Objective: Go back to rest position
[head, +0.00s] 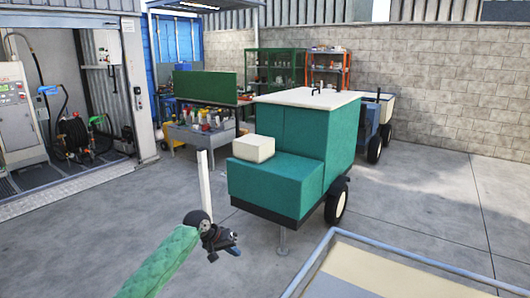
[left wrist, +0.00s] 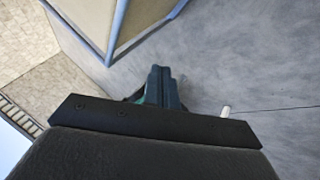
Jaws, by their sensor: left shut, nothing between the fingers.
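My left gripper (head: 222,245) is at the end of my green-sleeved arm in the lower middle of the head view. It is shut and empty, held in the air in front of the teal trailer. In the left wrist view its dark fingers (left wrist: 162,88) are together, with bare grey floor beyond them. My right gripper is not in view.
A teal wheeled trailer (head: 300,140) stands in the middle. A blue-railed cart (head: 400,270) is at the lower right, close to my arm. A white post (head: 204,185) stands behind my gripper. Concrete floor (head: 430,200) is clear at right.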

